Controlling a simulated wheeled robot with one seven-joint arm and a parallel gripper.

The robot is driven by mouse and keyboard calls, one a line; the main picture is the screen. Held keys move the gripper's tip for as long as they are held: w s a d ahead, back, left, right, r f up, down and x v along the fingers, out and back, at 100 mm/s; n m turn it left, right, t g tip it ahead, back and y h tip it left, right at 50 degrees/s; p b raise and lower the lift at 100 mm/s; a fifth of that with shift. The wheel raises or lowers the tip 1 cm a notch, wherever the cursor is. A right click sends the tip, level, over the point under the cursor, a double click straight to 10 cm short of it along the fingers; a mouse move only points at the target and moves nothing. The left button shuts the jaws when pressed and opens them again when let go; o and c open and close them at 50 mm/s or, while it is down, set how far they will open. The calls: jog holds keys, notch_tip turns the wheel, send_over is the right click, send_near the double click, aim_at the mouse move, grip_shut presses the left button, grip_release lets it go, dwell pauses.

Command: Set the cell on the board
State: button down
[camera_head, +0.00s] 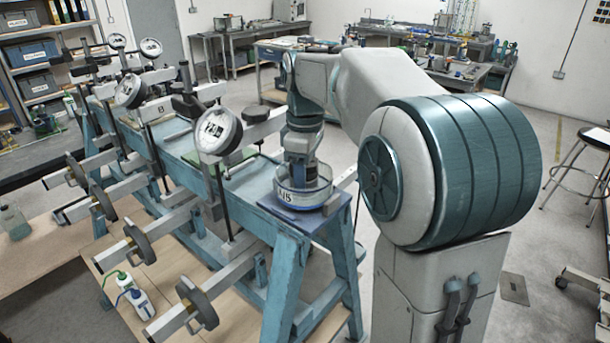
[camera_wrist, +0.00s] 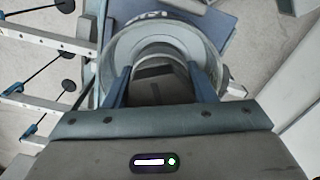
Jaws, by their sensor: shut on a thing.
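The cell (camera_head: 303,197) is a round, clear-walled dish with a blue-grey base and a label on its front. It appears upright at the near end of the blue bench. The dark blue-grey board (camera_head: 338,207) lies under it on the bench end; I cannot tell whether the cell touches it. In the wrist view the cell's rim (camera_wrist: 106,62) circles my fingers, and the blue board (camera_wrist: 212,22) shows beyond it. My gripper (camera_head: 299,172) points down into the cell. In the wrist view my gripper (camera_wrist: 163,80) is shut on the cell's dark central part.
Lever frames with dial gauges (camera_head: 217,131) and round weights (camera_head: 197,302) stand close left of the cell. A stool (camera_head: 590,145) stands at the far right on open floor.

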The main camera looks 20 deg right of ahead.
jog(key=shift+f, duration=0.6)
jog(key=shift+f, duration=0.15)
jog(key=c, duration=0.6)
grip_release()
notch_tip(320, 180, up, 12)
jog(key=shift+r, duration=0.1)
jog(key=s+f+m+t, duration=0.1)
jog(key=s+f+m, duration=0.3)
jog(key=s+f, duration=0.2)
jog(key=s+f+m+t, duration=0.1)
jog(key=s+f+m, duration=0.2)
jog(key=s+f, duration=0.3)
jog(key=s+f+m+t, duration=0.1)
jog(key=s+f+m, duration=0.3)
jog(key=s, duration=0.5)
notch_tip(320, 180, down, 2)
jog(key=shift+s+f+m+t, duration=0.1)
jog(key=shift+f+m+t, duration=0.05)
jog(key=shift+m+t, duration=0.2)
